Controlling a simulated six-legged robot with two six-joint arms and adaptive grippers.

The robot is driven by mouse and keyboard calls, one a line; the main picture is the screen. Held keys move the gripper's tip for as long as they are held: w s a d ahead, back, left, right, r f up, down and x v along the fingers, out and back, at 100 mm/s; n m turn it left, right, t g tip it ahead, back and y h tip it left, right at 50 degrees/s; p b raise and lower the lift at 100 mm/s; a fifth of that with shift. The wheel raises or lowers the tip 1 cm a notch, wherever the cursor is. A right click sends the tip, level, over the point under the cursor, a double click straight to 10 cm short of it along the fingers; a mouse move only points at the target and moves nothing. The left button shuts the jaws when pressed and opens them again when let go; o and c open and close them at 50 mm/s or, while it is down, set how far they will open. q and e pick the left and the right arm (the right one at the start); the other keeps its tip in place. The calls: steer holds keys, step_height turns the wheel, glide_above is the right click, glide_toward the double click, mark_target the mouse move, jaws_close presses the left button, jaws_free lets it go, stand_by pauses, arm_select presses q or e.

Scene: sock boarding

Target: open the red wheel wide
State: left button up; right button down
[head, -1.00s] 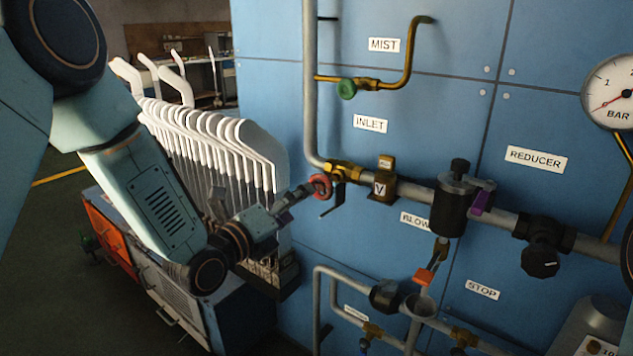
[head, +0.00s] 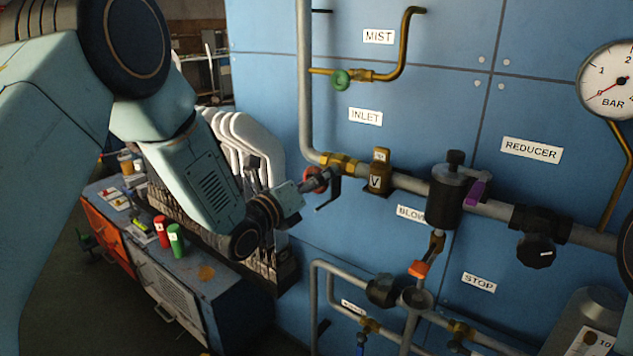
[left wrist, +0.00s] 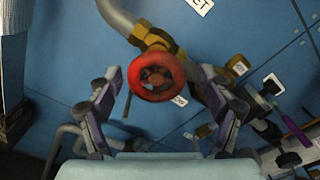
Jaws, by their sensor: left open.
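The red wheel (head: 312,181) sits on the brass valve of the pipe, left of the brass block marked V, and is partly hidden behind my left gripper in the head view. In the left wrist view the whole red wheel (left wrist: 157,77) shows as a round ring facing the camera. My left gripper (left wrist: 160,88) is open, with one finger on each side of the wheel and visible gaps between. In the head view my left gripper (head: 318,184) reaches the wheel from the left. I cannot tell whether it touches. My right gripper is not in view.
A green wheel (head: 341,79) sits above, under the MIST label. White sock forms (head: 248,135) stand behind my left arm. A red can (head: 162,232) and a green can (head: 176,241) stand on the cabinet.

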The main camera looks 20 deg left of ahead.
arm_select(q)
steer(key=shift+w, duration=0.15)
steer(key=shift+w+a+f, duration=0.15)
steer(key=shift+c, duration=0.9)
steer(key=c, duration=1)
